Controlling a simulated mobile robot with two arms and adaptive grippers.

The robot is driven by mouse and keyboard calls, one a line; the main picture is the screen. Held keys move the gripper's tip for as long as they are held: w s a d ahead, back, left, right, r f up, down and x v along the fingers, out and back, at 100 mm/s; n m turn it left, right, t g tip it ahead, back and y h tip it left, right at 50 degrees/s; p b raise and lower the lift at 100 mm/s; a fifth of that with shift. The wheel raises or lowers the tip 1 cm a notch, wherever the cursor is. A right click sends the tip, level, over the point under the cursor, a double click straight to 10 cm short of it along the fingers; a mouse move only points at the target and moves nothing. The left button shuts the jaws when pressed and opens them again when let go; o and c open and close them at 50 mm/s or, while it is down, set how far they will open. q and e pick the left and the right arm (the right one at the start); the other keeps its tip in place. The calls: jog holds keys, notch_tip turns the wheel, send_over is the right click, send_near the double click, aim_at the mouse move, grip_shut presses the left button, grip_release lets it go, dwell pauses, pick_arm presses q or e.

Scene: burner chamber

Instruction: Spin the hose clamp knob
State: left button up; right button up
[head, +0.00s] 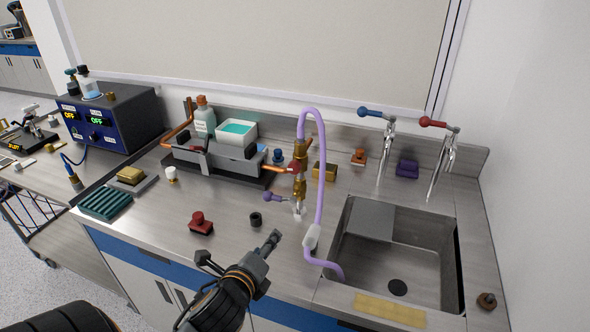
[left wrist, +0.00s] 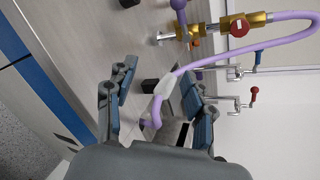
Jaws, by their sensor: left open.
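A lilac hose (head: 320,170) arches from a brass fitting (head: 299,165) down into the sink. A whitish clamp-like sleeve (head: 311,237) sits on its lower part, near the sink's left edge; the sleeve also shows in the left wrist view (left wrist: 166,97). A purple ball knob (head: 268,196) sticks out left from the fitting's base. I cannot tell a separate knob on the sleeve. My left gripper (head: 240,248) is open and empty above the counter's front edge, left of the sleeve. In the left wrist view the sleeve appears between my spread fingers (left wrist: 159,72), beyond them. My right gripper is out of view.
The sink (head: 335,262) lies right of the hose, with blue-handled (head: 370,112) and red-handled (head: 433,123) taps behind. A small black cup (head: 256,219) and a red knobbed piece (head: 201,223) stand near my gripper. A grey burner unit (head: 215,162) stands behind. Counter between is clear.

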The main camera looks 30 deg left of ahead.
aim_at(293, 168)
pick_arm(q)
jog(key=w+r+m+t, duration=0.4)
jog(key=r+m+t, duration=0.1)
jog(key=r+m, duration=0.5)
jog(key=shift+m, duration=0.4)
jog(key=p+x, duration=0.1)
jog(key=x, duration=0.3)
jog(key=p+x, duration=0.1)
jog(key=x, duration=0.4)
jog(key=f+p+x, duration=0.1)
jog(key=x, duration=0.3)
jog(key=shift+w+a+f, duration=0.1)
jog(key=shift+w+a, duration=0.05)
jog(key=shift+a, duration=0.3)
grip_shut()
